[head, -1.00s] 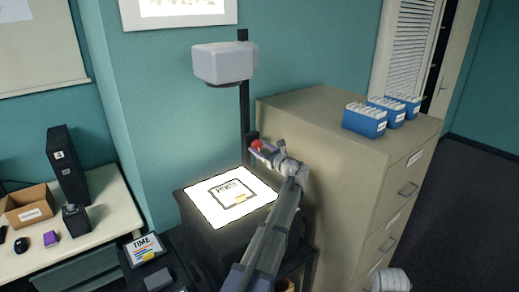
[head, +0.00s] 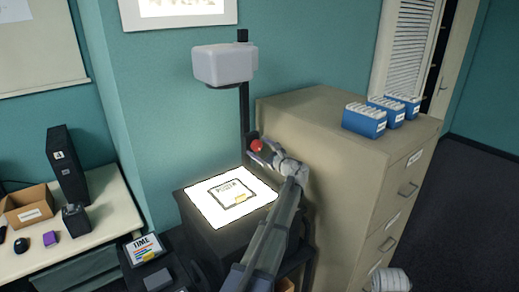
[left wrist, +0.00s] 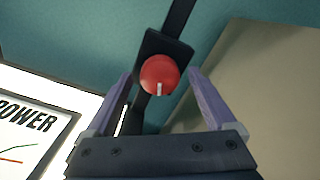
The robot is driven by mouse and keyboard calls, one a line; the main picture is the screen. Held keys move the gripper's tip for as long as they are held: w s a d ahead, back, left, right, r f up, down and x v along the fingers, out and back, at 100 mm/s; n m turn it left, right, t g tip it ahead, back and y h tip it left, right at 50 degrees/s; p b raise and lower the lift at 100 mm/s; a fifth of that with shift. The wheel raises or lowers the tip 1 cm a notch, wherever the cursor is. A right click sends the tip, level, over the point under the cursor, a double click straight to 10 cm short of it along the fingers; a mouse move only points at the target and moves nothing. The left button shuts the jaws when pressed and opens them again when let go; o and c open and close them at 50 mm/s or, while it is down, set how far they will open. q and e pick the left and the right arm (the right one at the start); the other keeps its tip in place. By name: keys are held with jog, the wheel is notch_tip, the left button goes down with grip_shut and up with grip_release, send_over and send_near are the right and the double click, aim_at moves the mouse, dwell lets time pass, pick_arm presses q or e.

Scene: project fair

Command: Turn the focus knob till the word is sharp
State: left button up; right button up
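The red focus knob (head: 257,146) sits on the black post (head: 244,115) of the overhead projector, below its white head (head: 224,63). In the left wrist view the round knob (left wrist: 160,74) shows a white mark pointing down. My left gripper (head: 263,152) is at the knob. Its purple fingers (left wrist: 160,90) stand apart on either side, with gaps to the knob. A sheet (head: 232,192) with the word POWER lies on the lit stage (head: 205,208). The wall picture (head: 180,8) is cut off at the top; its lettering is only partly visible. My right gripper is out of view.
A beige filing cabinet (head: 310,130) stands close on the right, with several blue card boxes (head: 364,121) on top. A desk (head: 105,215) with a cardboard box (head: 27,204) is at left.

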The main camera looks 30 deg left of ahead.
pick_arm(q)
jog(key=v, duration=0.7)
jog(key=shift+d, duration=0.4)
jog(key=shift+s, duration=0.15)
